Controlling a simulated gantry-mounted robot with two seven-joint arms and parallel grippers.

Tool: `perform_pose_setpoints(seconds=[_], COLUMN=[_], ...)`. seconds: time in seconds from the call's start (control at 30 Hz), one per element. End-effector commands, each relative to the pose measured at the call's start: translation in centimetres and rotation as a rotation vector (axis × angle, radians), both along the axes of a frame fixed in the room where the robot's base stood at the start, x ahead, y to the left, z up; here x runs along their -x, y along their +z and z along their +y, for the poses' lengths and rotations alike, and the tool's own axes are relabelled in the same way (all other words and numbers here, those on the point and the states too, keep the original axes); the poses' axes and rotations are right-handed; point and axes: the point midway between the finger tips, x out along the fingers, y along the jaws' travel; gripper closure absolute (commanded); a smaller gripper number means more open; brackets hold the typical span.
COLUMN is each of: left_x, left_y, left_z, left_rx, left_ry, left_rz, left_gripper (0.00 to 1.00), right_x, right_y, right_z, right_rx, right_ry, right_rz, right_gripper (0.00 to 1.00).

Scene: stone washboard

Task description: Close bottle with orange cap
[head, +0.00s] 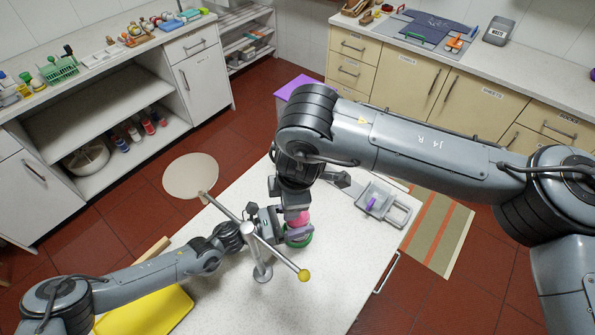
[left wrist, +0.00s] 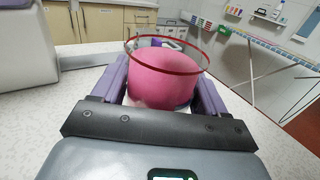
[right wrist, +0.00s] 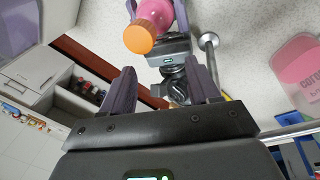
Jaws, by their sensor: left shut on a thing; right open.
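A pink bottle (head: 301,218) stands near the middle of the white table, partly covered by my right arm in the head view. My left gripper (head: 276,216) is shut around its side; in the left wrist view the pink body (left wrist: 165,82) fills the space between the fingers. In the right wrist view an orange cap (right wrist: 140,38) is at the end of the pink bottle (right wrist: 158,14); I cannot tell how tightly it sits. My right gripper (right wrist: 163,78) is open and empty, and the cap lies beyond its fingertips, off to the upper left.
A metal stand (head: 261,271) with crossing bars and a yellow knob rises beside my left gripper. A grey tray (head: 396,213) lies at the right, a yellow tray (head: 145,312) at the left front.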

Motion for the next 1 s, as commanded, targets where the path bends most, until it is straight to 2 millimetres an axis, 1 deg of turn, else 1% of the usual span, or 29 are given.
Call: perform_pose_setpoints(seconds=[0.1, 0.47, 0.77, 1.0], left_x=[0.0, 0.0, 0.0, 0.0], left_y=[-0.1, -0.1, -0.1, -0.1], left_z=[0.0, 0.0, 0.0, 0.0], left_rx=[-0.001, -0.001, -0.001, -0.001], left_ry=[0.001, 0.001, 0.001, 0.001], left_rz=[0.0, 0.0, 0.0, 0.0], left_gripper=[1.0, 1.0, 1.0, 1.0], right_x=[0.5, 1.9, 2.7, 3.1], right_y=[-0.6, -1.9, -2.7, -3.0], right_z=[0.2, 1.2, 1.7, 2.0], right_rx=[0.033, 0.079, 0.075, 0.056], right_ry=[0.254, 1.05, 1.712, 2.237], right_rz=[0.003, -0.026, -0.111, -0.224], right_gripper=[0.39, 0.39, 0.39, 0.39])
